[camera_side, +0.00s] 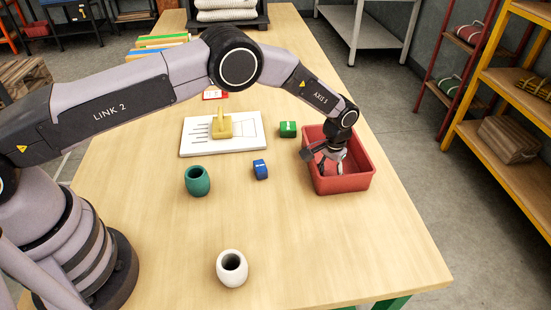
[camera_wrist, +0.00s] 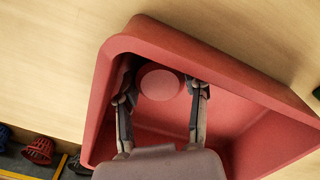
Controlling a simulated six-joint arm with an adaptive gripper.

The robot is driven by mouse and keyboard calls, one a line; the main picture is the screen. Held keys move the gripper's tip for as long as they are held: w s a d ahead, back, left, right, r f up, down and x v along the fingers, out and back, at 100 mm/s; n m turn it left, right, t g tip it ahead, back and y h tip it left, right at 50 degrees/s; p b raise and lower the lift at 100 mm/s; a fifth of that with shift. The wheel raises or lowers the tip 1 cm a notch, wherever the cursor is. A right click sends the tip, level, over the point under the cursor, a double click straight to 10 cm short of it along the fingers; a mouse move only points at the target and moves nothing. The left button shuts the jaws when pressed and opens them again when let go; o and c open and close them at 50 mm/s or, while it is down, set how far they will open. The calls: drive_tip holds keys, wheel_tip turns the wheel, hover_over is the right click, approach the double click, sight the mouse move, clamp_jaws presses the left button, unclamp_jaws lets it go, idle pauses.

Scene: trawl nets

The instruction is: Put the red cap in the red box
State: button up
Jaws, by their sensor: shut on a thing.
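The red box (camera_side: 365,184) stands open on the right part of the table, and its rim and walls fill much of the wrist view (camera_wrist: 215,62). My gripper (camera_side: 334,165) reaches down into the box's opening. In the wrist view, the round, flat-topped red cap (camera_wrist: 160,84) sits between the two fingertips (camera_wrist: 161,92), and the gripper is shut on it. The cap is inside the box's outline, near one corner. I cannot tell whether it touches the box floor. In the side view the cap is hidden or blends with the box.
A teal cup (camera_side: 197,181) and a white cup (camera_side: 232,268) stand nearer the front. A white board (camera_side: 190,143) carries a yellow piece (camera_side: 221,128). The table's front right is clear.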

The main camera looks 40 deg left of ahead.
drive_tip(key=shift+f, duration=0.15)
drive_tip(key=o, duration=0.8)
wheel_tip(320, 180, up, 12)
wheel_tip(320, 180, up, 17)
drive_tip(key=t, duration=0.1)
hover_over(330, 174)
drive_tip(key=s+a, duration=0.3)
drive_tip(key=a, duration=0.5)
drive_tip(key=s+a+r+t, duration=0.1)
drive_tip(key=s+a+r, duration=0.55)
drive_tip(key=r, duration=0.25)
drive_tip(key=s+a+r+t, duration=0.1)
drive_tip(key=s+a+r, duration=0.2)
drive_tip(key=s, duration=0.4)
drive_tip(key=s+a+r+t, duration=0.1)
drive_tip(key=s+a+r, duration=0.2)
drive_tip(key=s, duration=0.4)
drive_tip(key=s+a+f, duration=0.1)
drive_tip(key=s+a, duration=0.1)
drive_tip(key=s, duration=0.5)
drive_tip(key=s+a+f+n+t, duration=0.1)
drive_tip(key=s+a+f, duration=0.1)
drive_tip(key=s, duration=0.5)
drive_tip(key=shift+s+a+f+t, duration=0.15)
drive_tip(key=shift+s+f+t, duration=0.05)
drive_tip(key=shift+f+t, duration=0.1)
